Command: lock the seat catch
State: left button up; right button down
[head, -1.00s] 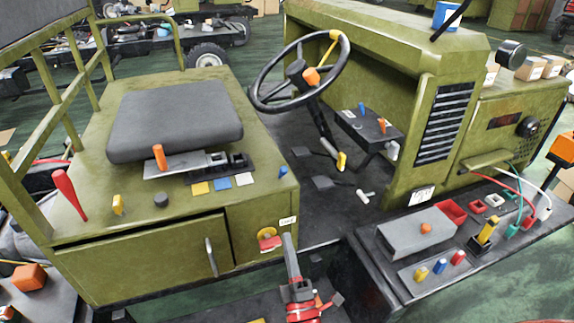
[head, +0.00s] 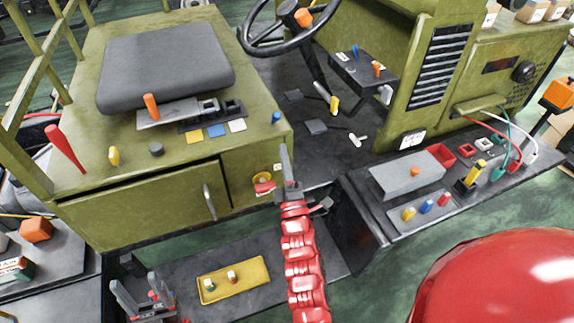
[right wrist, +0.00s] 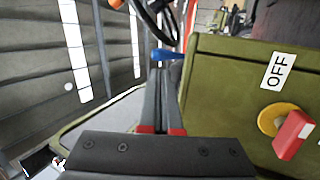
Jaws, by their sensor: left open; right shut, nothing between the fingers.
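A grey seat cushion (head: 165,68) lies on the olive seat box. At its front edge is a catch-like grey plate (head: 165,115) with an upright orange handle (head: 151,106) and a dark slotted block (head: 215,112) to its right; whether the parts engage is too small to tell. My right gripper (head: 285,155) is shut and empty, pointing up by the box's front right corner, right of the catch. In the right wrist view its fingers (right wrist: 165,85) are together near a blue peg (right wrist: 166,55). My left gripper (head: 138,295) is open and empty, low at the left.
A red handle on a yellow disc (head: 262,180), labelled OFF, is beside my right gripper. Yellow, blue and white tiles lie before the catch. A red lever (head: 65,149) and yellow peg (head: 114,156) stand at left. A yellow tray (head: 233,280) lies below the box.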

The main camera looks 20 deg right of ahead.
aim_at(277, 120)
jog(key=p+x, duration=0.2)
jog(key=x, duration=0.3)
jog(key=shift+r, duration=0.25)
jog(key=shift+w+d+r, duration=0.1)
jog(key=shift+w+d, duration=0.05)
jog(key=shift+w, duration=0.65)
jog(key=shift+p, duration=0.3)
